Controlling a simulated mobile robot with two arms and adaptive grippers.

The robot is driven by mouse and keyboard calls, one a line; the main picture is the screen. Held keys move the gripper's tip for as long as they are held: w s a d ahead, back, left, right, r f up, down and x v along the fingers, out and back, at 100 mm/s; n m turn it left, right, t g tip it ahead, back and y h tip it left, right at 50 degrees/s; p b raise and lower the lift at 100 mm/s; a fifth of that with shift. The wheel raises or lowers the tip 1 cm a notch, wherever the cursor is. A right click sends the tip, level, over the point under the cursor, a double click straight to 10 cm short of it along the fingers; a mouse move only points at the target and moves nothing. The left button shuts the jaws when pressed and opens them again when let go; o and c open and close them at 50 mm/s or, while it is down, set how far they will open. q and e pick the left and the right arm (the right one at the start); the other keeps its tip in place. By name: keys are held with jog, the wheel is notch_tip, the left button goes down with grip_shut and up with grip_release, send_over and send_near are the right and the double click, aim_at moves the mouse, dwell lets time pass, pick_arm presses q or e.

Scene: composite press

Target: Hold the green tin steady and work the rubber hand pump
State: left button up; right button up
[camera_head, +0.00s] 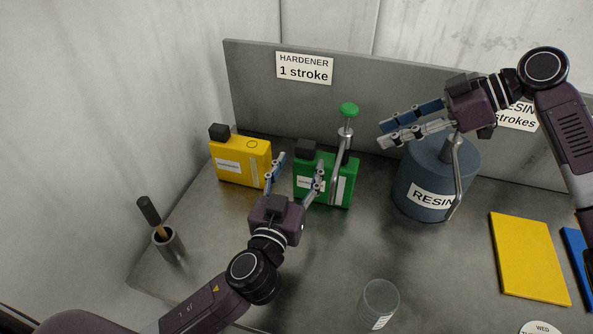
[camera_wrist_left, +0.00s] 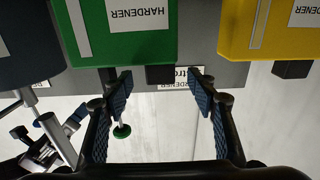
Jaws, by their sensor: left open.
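The green tin (camera_head: 343,193) stands upright on the bench, with a dark cap and a metal pump topped by a green knob (camera_head: 349,110). Its label reads HARDENER in the upside-down left wrist view (camera_wrist_left: 116,48). My left gripper (camera_head: 297,174) is open in front of the tin's left part, with one finger over its face and the other in the gap beside the yellow tin.
A yellow tin (camera_head: 230,154) stands left of the green one. A blue-grey RESIN drum (camera_head: 411,177) with a pump stands below my right gripper. A grey panel (camera_head: 253,80) runs behind. A cup (camera_head: 380,301), a brush holder (camera_head: 170,246) and a yellow sheet (camera_head: 527,257) are also on the bench.

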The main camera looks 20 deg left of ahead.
aim_at(304, 155)
pick_arm(q)
jog(key=shift+w, duration=2.95)
jog(key=shift+c, duration=0.4)
grip_shut()
pick_arm(e)
jog(key=shift+c, duration=1.2)
jog(key=shift+s+a+r, duration=0.1)
jog(key=shift+s+a, duration=0.1)
jog(key=shift+s, duration=0.1)
jog(key=shift+c, duration=0.2)
jog(key=s+a+h, duration=0.3)
jog(key=s+h, duration=0.1)
jog(key=s, duration=0.8)
jog(key=x, duration=0.9)
jog(key=shift+w+d, duration=0.1)
